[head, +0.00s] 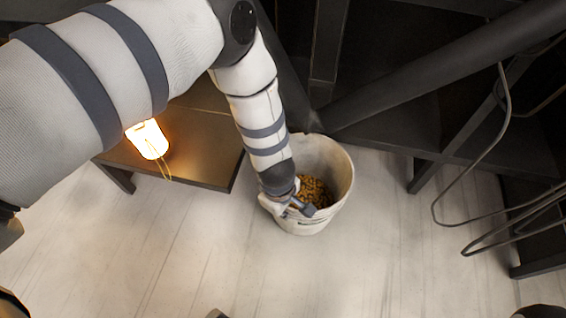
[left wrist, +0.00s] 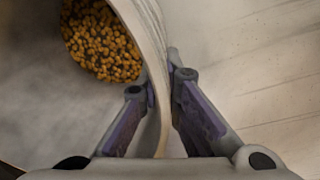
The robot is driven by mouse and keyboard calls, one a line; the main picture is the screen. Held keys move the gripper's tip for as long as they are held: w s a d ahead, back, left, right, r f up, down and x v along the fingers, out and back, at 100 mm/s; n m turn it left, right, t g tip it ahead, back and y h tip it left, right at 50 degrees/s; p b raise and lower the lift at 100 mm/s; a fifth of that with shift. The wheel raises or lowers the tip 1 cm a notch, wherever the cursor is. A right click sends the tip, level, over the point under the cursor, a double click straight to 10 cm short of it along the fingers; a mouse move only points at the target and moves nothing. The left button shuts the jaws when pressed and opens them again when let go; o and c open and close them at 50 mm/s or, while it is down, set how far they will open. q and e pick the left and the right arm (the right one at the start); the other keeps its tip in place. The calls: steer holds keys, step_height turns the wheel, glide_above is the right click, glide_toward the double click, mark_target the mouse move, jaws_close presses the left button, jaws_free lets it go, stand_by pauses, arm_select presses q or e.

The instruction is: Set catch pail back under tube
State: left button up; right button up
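The catch pail (head: 338,165) is a whitish bucket standing on the floor in the middle of the head view, with brown-orange pellets (head: 312,190) at its bottom. My left gripper (head: 298,205) is at its near left rim. In the left wrist view my left gripper (left wrist: 161,88) has one finger inside and one outside the pail wall (left wrist: 150,40), closed against it. The pellets (left wrist: 100,42) also show there. A thick dark diagonal bar (head: 440,70) passes behind the pail; I cannot tell whether it is the tube. My right gripper is not in view.
A low brown table (head: 205,165) with a glowing lamp (head: 147,139) stands left of the pail. Dark frame legs (head: 430,172) and looping cables (head: 500,130) are at the right. The pale plank floor (head: 370,260) in front is clear.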

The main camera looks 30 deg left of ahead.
arm_select(q)
steer(key=o, duration=0.3)
steer(key=shift+o, duration=0.2)
step_height(320, 180, up, 12)
steer(key=s+p, duration=0.1)
steer(key=p, duration=0.4)
steer(key=s+a+f+m+g+y, duration=0.1)
steer(key=s+a+f+m+g, duration=0.15)
steer(key=s, duration=0.65)
steer(key=s+a+f+m+g, duration=0.1)
steer(key=s+a+m, duration=0.15)
steer(key=s, duration=0.75)
steer(key=s+a+f+m+g+y, duration=0.1)
steer(key=s+f+m+g, duration=0.15)
steer(key=s, duration=0.65)
steer(key=s+r+m+g+h, duration=0.1)
steer(key=s+r+m, duration=0.3)
steer(key=s, duration=0.8)
steer(key=s+r+m+g+h, duration=0.1)
steer(key=s+r+m, duration=0.4)
steer(key=s, duration=0.7)
steer(key=shift+r+g, duration=0.8)
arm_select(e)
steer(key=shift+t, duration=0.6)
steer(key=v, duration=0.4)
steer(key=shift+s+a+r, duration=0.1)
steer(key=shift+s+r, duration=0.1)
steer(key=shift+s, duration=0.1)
